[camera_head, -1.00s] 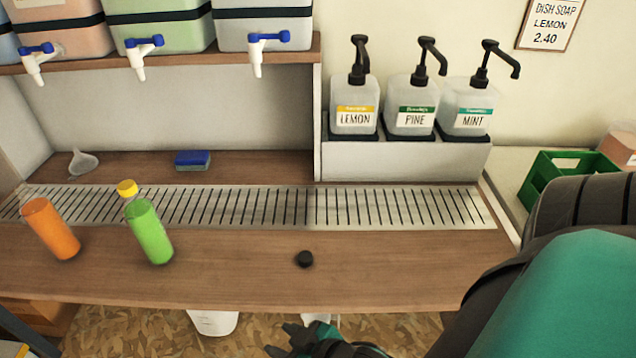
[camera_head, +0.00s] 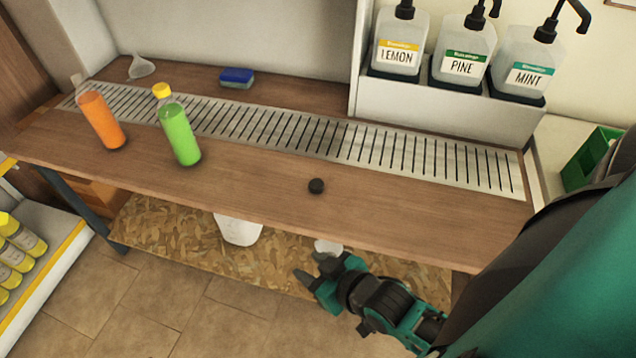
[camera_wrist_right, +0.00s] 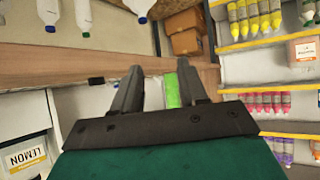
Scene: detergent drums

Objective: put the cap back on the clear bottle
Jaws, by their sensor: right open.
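A clear bottle with orange liquid (camera_head: 102,122) stands at the left of the wooden counter; its clear neck shows no cap. A clear bottle with green liquid (camera_head: 181,136) and a yellow cap stands to its right. A small black cap (camera_head: 316,186) lies on the counter near the front edge; it also shows in the right wrist view (camera_wrist_right: 96,81). My right gripper (camera_head: 310,272) is open and empty, in front of the counter edge and below the cap in the picture. Its fingers show apart in the wrist view (camera_wrist_right: 160,78). My left gripper is out of view.
A metal drain grate (camera_head: 290,130) runs along the counter behind the cap. A blue sponge (camera_head: 237,77) and a funnel (camera_head: 141,67) lie at the back. Pump dispensers (camera_head: 462,58) stand back right. The counter around the cap is clear. White containers (camera_head: 237,229) sit underneath.

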